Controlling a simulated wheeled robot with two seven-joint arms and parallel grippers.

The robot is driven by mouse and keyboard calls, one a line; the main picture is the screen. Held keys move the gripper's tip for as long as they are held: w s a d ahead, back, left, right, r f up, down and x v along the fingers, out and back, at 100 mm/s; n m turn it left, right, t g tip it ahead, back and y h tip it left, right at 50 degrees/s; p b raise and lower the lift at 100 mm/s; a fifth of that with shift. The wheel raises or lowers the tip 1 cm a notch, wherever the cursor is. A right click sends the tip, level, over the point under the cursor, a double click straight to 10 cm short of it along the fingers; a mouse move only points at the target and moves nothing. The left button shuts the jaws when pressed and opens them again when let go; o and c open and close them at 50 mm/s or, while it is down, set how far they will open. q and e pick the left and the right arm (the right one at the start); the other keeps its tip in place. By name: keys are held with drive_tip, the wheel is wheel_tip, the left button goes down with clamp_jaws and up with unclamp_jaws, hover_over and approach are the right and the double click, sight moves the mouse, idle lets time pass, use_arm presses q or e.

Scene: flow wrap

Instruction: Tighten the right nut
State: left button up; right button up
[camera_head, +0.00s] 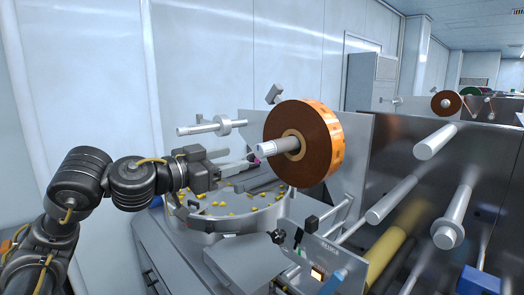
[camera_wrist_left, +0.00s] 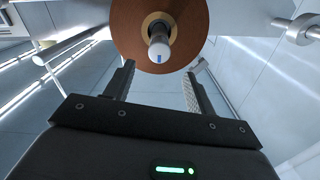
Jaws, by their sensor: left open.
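A large roll with a brown face and orange rim (camera_head: 304,140) hangs on a light grey shaft whose ribbed end (camera_head: 272,147) sticks out toward the left. In the left wrist view the roll (camera_wrist_left: 130,28) is straight ahead, with the round shaft end (camera_wrist_left: 158,50) and its small blue mark between the finger lines. My left gripper (camera_head: 247,164) is just left of and slightly below this shaft end. In the wrist view its fingers (camera_wrist_left: 160,72) are apart, with nothing between them. Which part is the right nut, I cannot tell. My right gripper is not in view.
Behind the gripper, a second grey shaft with a collar (camera_head: 222,126) sticks out from the machine panel. Below is a round metal bowl (camera_head: 215,222) with several small yellow pieces. Several rollers (camera_head: 392,198) fill the right side.

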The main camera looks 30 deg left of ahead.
sight(258, 152)
use_arm(q)
drive_tip(key=p+x, duration=0.2)
drive_tip(key=x, duration=0.8)
drive_tip(key=shift+d, duration=0.1)
drive_tip(key=shift+c, duration=0.2)
drive_tip(key=c, duration=0.9)
